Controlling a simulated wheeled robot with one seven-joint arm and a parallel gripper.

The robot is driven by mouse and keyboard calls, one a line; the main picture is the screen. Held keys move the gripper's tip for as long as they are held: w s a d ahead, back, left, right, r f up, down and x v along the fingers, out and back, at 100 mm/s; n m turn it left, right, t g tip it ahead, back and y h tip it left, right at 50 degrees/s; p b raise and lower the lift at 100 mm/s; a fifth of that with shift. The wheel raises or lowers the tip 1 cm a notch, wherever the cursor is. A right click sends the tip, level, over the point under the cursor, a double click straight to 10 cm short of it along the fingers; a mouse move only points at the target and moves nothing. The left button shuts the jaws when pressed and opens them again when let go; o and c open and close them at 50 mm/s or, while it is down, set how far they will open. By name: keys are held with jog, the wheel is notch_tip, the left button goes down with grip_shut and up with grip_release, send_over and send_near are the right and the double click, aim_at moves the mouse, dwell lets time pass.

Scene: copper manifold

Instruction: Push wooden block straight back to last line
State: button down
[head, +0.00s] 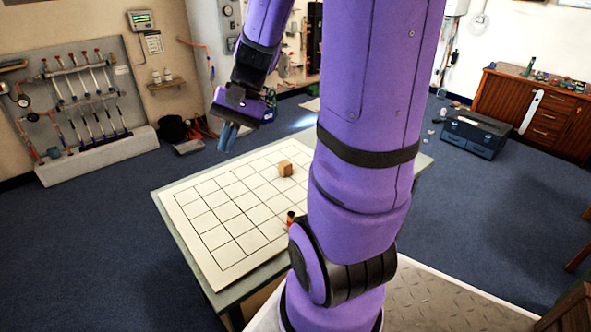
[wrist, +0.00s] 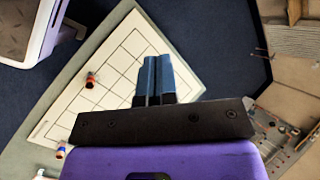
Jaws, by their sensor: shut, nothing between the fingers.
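The wooden block (head: 285,168) is a small light-brown cube in the head view. It sits on the white board with black grid lines (head: 215,237), towards the board's right far side. The board also shows in the wrist view (wrist: 118,62), but I cannot make out the block there. My gripper (head: 228,139) is shut and empty, with its blue fingers pointing down. It is raised near the board's far left edge in the head view, to the left of the block and apart from it. In the wrist view the shut fingers (wrist: 157,58) lie over the board.
A small red and dark item (head: 290,217) stands on the board's near right side, partly beside my arm. The board lies on a green-edged table (head: 243,306). My arm hides part of the table's right side. A dark toolbox (head: 475,134) is on the floor at right.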

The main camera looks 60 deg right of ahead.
aim_at(290, 165)
jog(key=d+f+m+t+y, duration=0.3)
jog(key=d+f+m+t, duration=0.9)
jog(key=d+f+m, duration=0.6)
jog(key=s+d+f+m+t+h, duration=0.1)
jog(key=s+d+f+m+h, duration=0.3)
jog(key=f+h, duration=0.1)
jog(key=s+d+f+m+t+h, duration=0.2)
jog(key=s+d+f+m+h, duration=0.2)
jog(key=d+f+h, duration=0.1)
jog(key=s+d+f+m+t+h, duration=0.1)
jog(key=s+d+f+m+h, duration=0.3)
jog(key=f+h, duration=0.1)
jog(key=shift+s+d+f+m, duration=0.2)
jog(key=shift+d+f+m, duration=0.1)
jog(key=shift+f, duration=0.2)
jog(key=x, duration=1.5)
jog(key=r+x, duration=0.1)
jog(key=x, duration=0.7)
jog(key=shift+w+f, duration=0.15)
jog(key=shift+w, duration=0.2)
